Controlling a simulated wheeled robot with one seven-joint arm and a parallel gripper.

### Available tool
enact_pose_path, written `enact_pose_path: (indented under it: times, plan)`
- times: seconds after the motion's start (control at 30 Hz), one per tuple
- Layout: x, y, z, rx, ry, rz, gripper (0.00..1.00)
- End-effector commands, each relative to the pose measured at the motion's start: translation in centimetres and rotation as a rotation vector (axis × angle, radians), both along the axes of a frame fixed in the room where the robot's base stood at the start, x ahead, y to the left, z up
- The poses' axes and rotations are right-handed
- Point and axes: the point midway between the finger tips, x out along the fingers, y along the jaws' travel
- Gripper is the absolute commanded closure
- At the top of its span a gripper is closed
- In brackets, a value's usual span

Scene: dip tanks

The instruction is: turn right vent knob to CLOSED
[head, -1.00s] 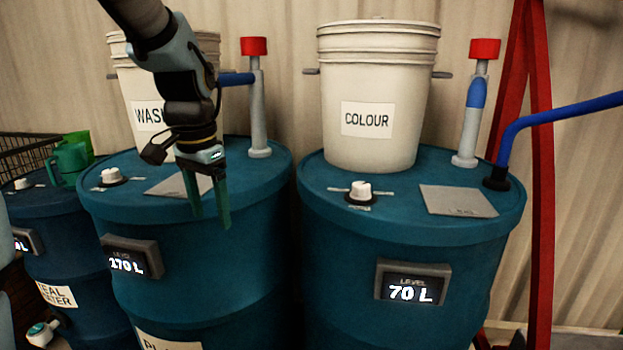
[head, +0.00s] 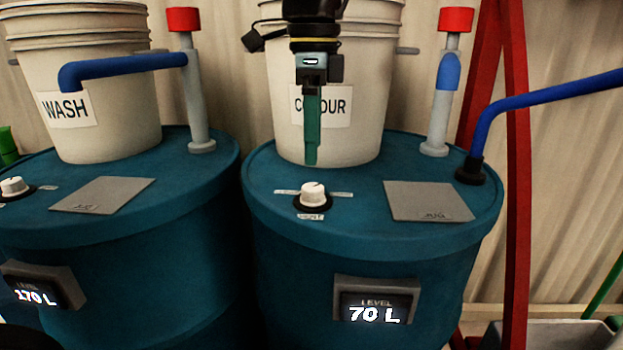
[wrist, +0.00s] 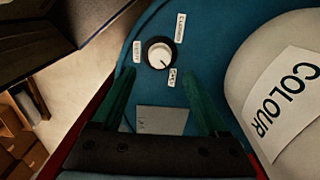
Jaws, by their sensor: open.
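The right vent knob (head: 312,195) is a white dial on a black base, on top of the right blue drum (head: 270,225). Small labels surround it; the front one is too small to read surely. In the wrist view the knob (wrist: 159,54) lies beyond and between my fingertips, with labels around it. My gripper (head: 311,160) hangs above and just behind the knob in the head view, pointing down, empty and apart from it. The wrist view shows its two green fingers (wrist: 160,80) spread apart.
The COLOUR bucket (head: 370,105) stands right behind the knob. A grey plate (head: 428,201) lies to its right. A post with a red cap (head: 442,100) and a blue pipe (head: 540,108) stand further right. The left drum carries the WASH bucket (head: 110,90) and another knob (head: 14,187).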

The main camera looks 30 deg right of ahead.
Motion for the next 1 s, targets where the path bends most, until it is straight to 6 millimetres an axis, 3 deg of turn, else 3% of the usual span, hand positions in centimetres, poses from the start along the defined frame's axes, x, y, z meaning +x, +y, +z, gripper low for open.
enact_pose_path:
  times: [0.2, 0.4, 0.8, 1.0]
  plan:
    - [-0.1, 0.1, -4.2, 0.005, 0.001, 0.0, 0.23]
    - [0.0, 0.0, -6.6, 0.003, 0.0, 0.001, 0.23]
    - [0.0, 0.0, -7.4, -0.001, -0.001, 0.002, 0.23]
    - [0.0, 0.0, -7.4, -0.001, -0.001, 0.002, 0.45]
